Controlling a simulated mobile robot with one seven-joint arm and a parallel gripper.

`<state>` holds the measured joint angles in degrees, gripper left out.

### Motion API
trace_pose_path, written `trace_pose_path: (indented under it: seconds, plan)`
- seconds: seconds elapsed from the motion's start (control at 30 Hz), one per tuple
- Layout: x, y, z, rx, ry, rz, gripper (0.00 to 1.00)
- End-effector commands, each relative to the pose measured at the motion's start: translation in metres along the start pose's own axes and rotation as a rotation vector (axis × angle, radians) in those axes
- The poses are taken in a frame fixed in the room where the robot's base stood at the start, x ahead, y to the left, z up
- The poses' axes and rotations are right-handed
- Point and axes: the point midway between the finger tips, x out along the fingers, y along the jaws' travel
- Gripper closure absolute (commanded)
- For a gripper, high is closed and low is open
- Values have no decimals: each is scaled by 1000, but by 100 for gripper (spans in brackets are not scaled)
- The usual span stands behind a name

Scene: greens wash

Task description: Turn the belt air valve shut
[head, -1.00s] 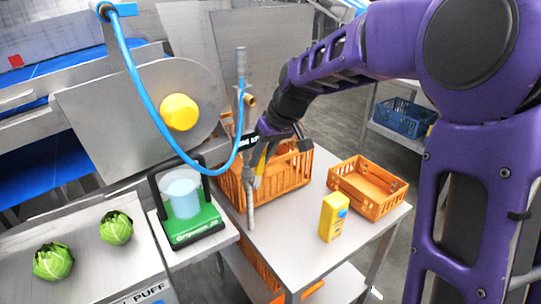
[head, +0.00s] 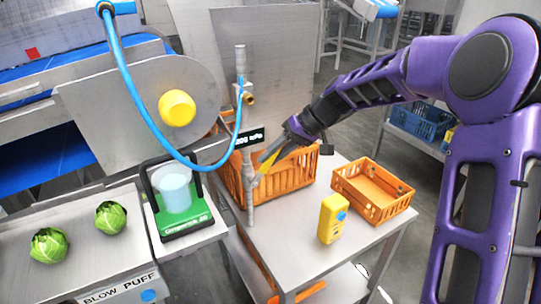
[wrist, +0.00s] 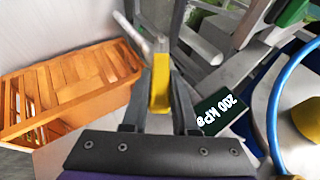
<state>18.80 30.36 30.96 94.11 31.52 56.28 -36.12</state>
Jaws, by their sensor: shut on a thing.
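The belt air valve's yellow lever (head: 266,162) sits on the upright grey pipe (head: 250,205) at the front left of the steel table. It slants up and to the right from the pipe. My gripper (head: 276,150) is shut on the lever. The wrist view shows the yellow lever (wrist: 160,92) between the two fingers of my gripper (wrist: 160,80). A small dark pressure display (head: 250,138) is mounted by the pipe. In the wrist view the display (wrist: 222,108) reads 200 kPa. The fingers partly cover the lever.
An orange crate (head: 290,176) stands close behind the pipe. A smaller orange crate (head: 377,208) and a yellow handheld device (head: 331,220) are on the table to the right. A blue hose (head: 150,110) hangs left of the pipe. A green-based beaker unit (head: 188,218) stands left.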

Motion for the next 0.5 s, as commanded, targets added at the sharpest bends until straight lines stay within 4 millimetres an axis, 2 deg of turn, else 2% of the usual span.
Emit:
trace_pose_path:
  seconds: [0.03,0.5]
  plan:
    - [0,7,-1,23,6,-44,100]
    - [11,44,4,193,6,-459,100]
